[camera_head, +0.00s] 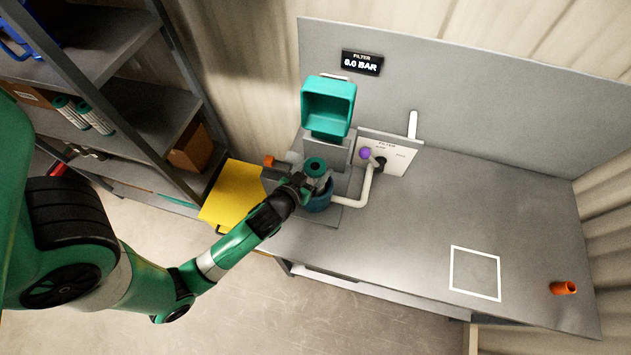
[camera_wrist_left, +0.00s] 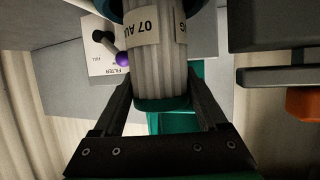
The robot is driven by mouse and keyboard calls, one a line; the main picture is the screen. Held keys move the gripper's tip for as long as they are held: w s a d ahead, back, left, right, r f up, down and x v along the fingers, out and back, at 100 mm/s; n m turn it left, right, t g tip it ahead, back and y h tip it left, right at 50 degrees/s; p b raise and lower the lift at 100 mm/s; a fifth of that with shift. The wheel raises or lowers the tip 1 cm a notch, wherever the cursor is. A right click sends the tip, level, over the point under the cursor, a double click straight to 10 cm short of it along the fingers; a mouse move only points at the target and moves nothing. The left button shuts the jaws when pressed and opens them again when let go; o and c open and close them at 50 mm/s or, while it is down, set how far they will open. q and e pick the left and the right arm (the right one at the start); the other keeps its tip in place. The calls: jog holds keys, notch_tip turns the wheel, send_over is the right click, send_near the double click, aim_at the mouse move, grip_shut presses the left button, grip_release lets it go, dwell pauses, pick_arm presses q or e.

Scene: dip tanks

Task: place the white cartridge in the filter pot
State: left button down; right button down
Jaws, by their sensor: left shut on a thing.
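The white pleated cartridge (camera_wrist_left: 160,75) has a dated paper label and a green end cap (camera_head: 315,166). It is between the fingers of my left gripper (camera_head: 313,186), which is shut on it. In the left wrist view the gripper (camera_wrist_left: 164,88) has a dark finger on each side of the cartridge near the green cap. The blue filter pot (camera_head: 320,204) stands on the bench directly below the held cartridge in the head view. A blue rim shows at the cartridge's far end in the wrist view. I cannot tell how deep the lower end sits. My right gripper is not in view.
A teal open box (camera_head: 328,105) is mounted behind the pot. A white pipe (camera_head: 367,190) runs beside it to a panel (camera_head: 395,157) with a purple knob (camera_head: 365,153). The gauge (camera_head: 362,63) reads 0.0 BAR. An orange cup (camera_head: 563,288) stands far right; the mid-bench is clear.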

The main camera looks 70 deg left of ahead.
pick_arm(q)
notch_tip(320, 180, down, 5)
jog(key=shift+f+b, duration=0.15)
jog(key=shift+b, duration=0.65)
jog(key=shift+f, duration=0.1)
jog(key=shift+c, duration=1)
grip_release()
